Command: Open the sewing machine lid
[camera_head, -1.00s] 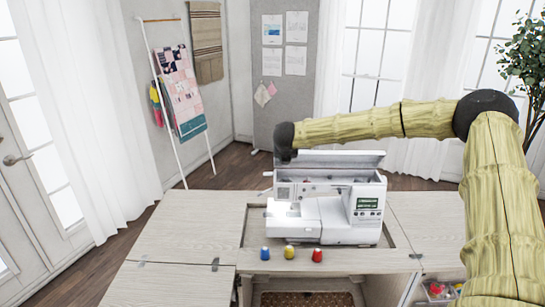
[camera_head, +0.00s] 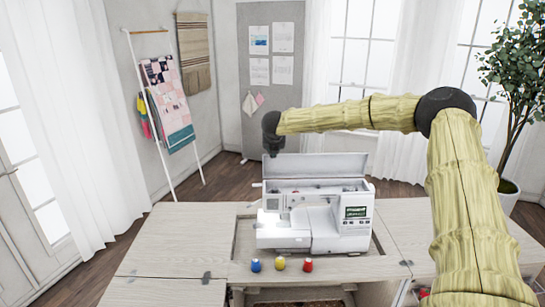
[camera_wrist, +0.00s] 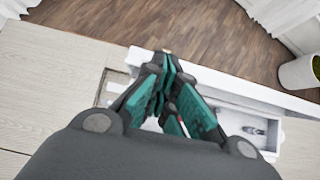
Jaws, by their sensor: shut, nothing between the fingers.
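The white sewing machine (camera_head: 318,222) stands in the cabinet top. Its lid (camera_head: 315,166) is raised at the back, and the compartment beneath it shows open. In the wrist view the lid (camera_wrist: 270,93) is a pale strip running to the right past the fingers, and part of the open compartment (camera_wrist: 248,127) shows. My gripper (camera_wrist: 165,97) is shut and empty, with its teal-padded fingers together. In the head view my wrist is above the lid's left end; the fingertips are hard to make out there. I cannot tell whether they touch the lid.
The cabinet's left leaf (camera_head: 175,240) is clear. A potted plant (camera_head: 509,80) stands at the right. Wood floor lies behind the cabinet.

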